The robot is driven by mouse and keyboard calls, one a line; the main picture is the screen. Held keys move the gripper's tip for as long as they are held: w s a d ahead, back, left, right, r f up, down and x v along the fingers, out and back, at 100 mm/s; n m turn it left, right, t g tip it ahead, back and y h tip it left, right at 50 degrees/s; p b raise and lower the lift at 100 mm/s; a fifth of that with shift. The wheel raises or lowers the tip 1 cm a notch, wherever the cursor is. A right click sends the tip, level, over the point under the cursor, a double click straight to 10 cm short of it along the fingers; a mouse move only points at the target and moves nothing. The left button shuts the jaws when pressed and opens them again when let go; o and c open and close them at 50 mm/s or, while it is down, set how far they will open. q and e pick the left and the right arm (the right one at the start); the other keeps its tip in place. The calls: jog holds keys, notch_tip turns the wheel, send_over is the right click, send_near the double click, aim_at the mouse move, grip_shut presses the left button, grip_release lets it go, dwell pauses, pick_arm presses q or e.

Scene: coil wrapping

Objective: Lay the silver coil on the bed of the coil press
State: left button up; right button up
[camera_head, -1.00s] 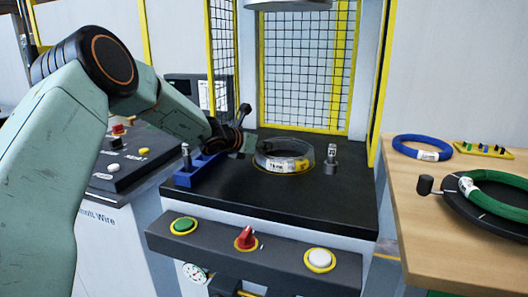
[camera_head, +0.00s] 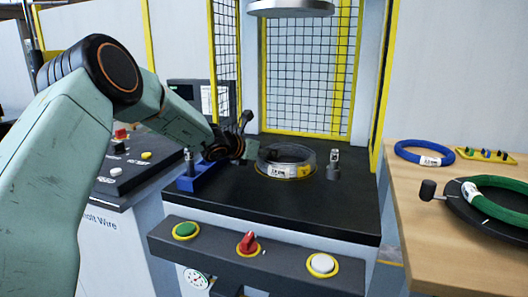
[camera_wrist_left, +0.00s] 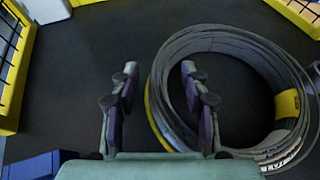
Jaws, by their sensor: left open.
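The silver coil (camera_head: 287,160) lies flat on the black bed (camera_head: 300,213) of the coil press, within a yellow ring marking. It has a white label and a yellow tag on its front. My left gripper (camera_head: 246,148) is at the coil's left side, low over the bed. In the left wrist view my left gripper (camera_wrist_left: 158,88) is open, with one finger outside the silver coil (camera_wrist_left: 245,37) and the other over its inside. The coil's near-left wall runs between the fingers; I cannot tell whether they touch it. My right gripper is not in view.
A blue holder (camera_head: 203,176) stands left of the coil and a small post (camera_head: 333,165) right of it. The press head (camera_head: 290,7) hangs above. A button panel (camera_head: 250,252) fronts the bed. Blue (camera_head: 424,153) and green (camera_head: 500,197) coils lie on the right table.

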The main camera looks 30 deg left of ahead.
pick_arm(q)
jog(key=v, duration=0.5)
jog(key=shift+s+a+r+b, duration=0.1)
jog(key=shift+s+r+b, duration=0.15)
jog(key=shift+s+b, duration=0.05)
jog(key=shift+v, duration=1)
jog(key=shift+c, duration=0.2)
dwell(1.1)
